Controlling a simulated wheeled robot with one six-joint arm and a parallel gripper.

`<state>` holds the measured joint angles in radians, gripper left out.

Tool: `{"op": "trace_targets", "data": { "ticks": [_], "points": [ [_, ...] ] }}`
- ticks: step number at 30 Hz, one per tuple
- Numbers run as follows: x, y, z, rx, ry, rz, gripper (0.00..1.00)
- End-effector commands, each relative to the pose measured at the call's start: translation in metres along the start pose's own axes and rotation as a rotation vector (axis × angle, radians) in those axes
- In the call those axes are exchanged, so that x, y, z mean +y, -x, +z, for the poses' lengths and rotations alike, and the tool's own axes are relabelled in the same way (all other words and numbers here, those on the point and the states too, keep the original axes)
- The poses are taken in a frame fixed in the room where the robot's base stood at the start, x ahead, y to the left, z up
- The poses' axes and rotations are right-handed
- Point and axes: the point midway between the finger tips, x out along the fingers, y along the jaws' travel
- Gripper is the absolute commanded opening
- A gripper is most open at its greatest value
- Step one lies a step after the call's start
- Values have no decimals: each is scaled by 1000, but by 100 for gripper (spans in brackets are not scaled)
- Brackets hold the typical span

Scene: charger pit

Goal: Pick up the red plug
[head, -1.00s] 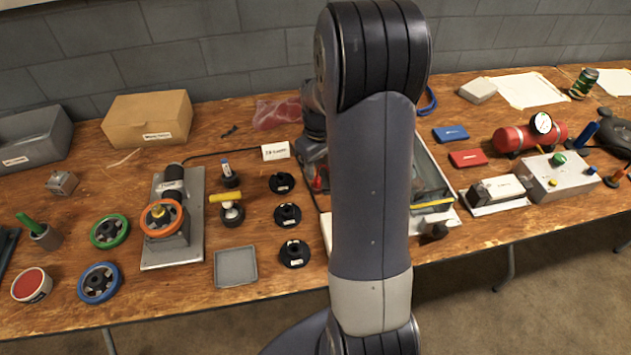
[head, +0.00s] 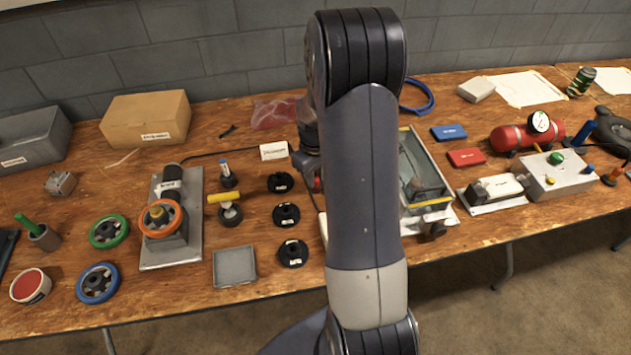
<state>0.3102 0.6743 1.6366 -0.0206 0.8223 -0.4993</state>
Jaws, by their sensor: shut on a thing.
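A small bit of the red plug (head: 317,184) shows at the left edge of my arm, just under my gripper (head: 312,174). My arm's large grey link stands in front and hides most of the gripper and most of the plug. The gripper is shut on the red plug. The fingertips are not clearly seen, and I cannot tell how far the plug is above the table.
A clear-walled box (head: 422,180) stands right of my arm. Several black round bases (head: 287,215) stand left of it, with a white label card (head: 274,151) behind them. A grey tray (head: 234,267) lies at the front. Blue (head: 450,132) and red (head: 466,157) blocks lie further right.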

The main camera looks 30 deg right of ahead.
Motion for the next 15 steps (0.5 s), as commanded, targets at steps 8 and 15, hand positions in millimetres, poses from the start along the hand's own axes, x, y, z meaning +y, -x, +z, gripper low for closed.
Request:
{"op": "trace_targets", "data": {
  "ticks": [8,15],
  "points": [
    [0,0,0,0,0,0,0],
    [0,8,-1,2,0,1,0]
  ]
}}
